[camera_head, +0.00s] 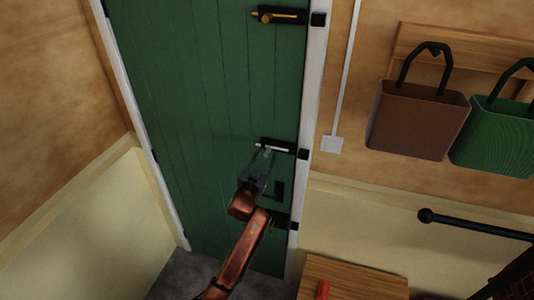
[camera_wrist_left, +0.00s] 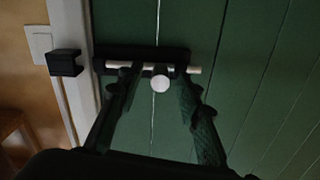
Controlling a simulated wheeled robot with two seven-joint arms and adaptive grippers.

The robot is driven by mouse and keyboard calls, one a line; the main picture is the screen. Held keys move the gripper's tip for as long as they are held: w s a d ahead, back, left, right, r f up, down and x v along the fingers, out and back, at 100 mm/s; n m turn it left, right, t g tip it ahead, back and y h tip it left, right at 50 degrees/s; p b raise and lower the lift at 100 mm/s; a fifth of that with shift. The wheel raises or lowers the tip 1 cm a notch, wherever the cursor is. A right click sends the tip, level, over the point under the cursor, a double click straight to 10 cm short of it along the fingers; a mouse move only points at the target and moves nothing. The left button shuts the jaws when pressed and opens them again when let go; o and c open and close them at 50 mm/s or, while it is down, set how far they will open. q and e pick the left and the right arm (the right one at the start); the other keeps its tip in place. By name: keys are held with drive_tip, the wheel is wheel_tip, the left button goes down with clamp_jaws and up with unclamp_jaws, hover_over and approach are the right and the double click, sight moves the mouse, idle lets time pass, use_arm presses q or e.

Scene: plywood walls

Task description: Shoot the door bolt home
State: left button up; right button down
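The green door (camera_head: 200,110) carries several bolts near its right edge. The middle bolt has a pale rod (camera_wrist_left: 196,70) on a black plate (camera_head: 287,147), with a round white knob (camera_wrist_left: 160,84). Its black keeper (camera_wrist_left: 65,62) on the white frame also shows in the head view (camera_head: 303,154). A gap separates the rod's tip from this keeper. My left gripper (camera_head: 265,153) is open at this bolt. In the left wrist view its fingers (camera_wrist_left: 158,88) stand either side of the knob, apparently apart from it. My right gripper is out of view.
A brass bolt (camera_head: 280,15) sits higher on the door, with its keeper (camera_head: 318,19). Another bolt (camera_head: 277,220) is lower, partly behind my arm. Brown (camera_head: 415,120) and green (camera_head: 497,135) bags hang right. A wooden surface (camera_head: 350,280) stands below.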

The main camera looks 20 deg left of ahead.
use_arm(q)
drive_tip(key=shift+w, duration=0.85)
drive_tip(key=shift+c, duration=0.2)
clamp_jaws()
